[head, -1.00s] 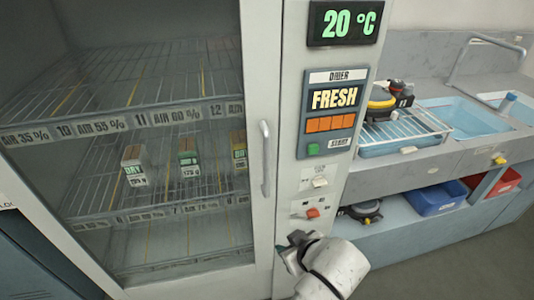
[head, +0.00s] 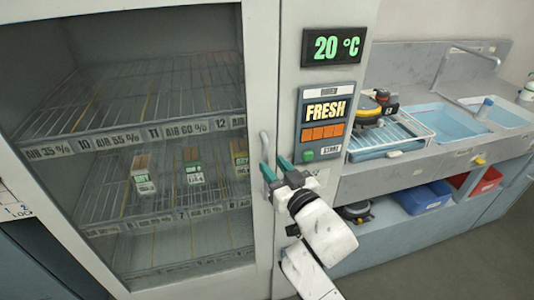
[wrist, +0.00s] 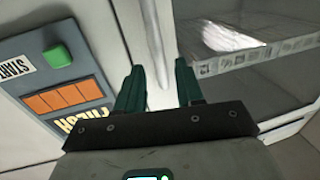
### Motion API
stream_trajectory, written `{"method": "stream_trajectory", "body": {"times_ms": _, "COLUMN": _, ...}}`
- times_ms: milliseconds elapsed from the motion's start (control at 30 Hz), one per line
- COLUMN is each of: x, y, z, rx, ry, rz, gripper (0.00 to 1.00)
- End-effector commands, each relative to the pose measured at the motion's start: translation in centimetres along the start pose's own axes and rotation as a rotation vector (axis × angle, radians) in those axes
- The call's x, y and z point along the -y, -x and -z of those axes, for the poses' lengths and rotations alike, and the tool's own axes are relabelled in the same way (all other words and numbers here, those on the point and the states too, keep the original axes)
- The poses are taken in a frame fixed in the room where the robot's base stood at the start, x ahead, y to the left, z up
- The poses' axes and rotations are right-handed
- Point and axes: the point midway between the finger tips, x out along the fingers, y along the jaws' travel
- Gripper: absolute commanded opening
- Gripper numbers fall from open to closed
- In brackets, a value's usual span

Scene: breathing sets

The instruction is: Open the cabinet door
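The cabinet door (head: 120,285) is shut, a pale frame around a glass pane. Its upright light handle (head: 264,148) is on the right edge of the door. My gripper (head: 276,167) is at the lower part of the handle, with its two green fingers apart. In the wrist view the handle (wrist: 154,42) runs between the open fingers (wrist: 158,76). I cannot tell whether either finger touches it. My gripper hides the handle's lower end in the head view.
A control panel (head: 325,122) with a green button and orange keys is just right of the handle, under a temperature display (head: 337,47). A sink counter (head: 430,165) with a dish rack (head: 390,130) stands at right. Small cartons (head: 142,172) stand on a shelf behind the glass.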

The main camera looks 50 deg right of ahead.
Motion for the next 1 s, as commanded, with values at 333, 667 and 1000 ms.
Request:
{"method": "stream_trajectory", "body": {"times_ms": 333, "x": 0.0, "y": -4.1, "z": 0.0, "rx": 0.002, "ry": 0.0, "rz": 0.0, "gripper": 0.37}}
{"method": "stream_trajectory", "body": {"times_ms": 667, "x": 0.0, "y": -4.4, "z": -0.1, "rx": 0.002, "ry": 0.001, "rz": 0.001, "gripper": 0.37}}
{"method": "stream_trajectory", "body": {"times_ms": 1000, "x": 0.0, "y": -4.4, "z": -0.1, "rx": 0.002, "ry": 0.001, "rz": 0.001, "gripper": 0.05}}
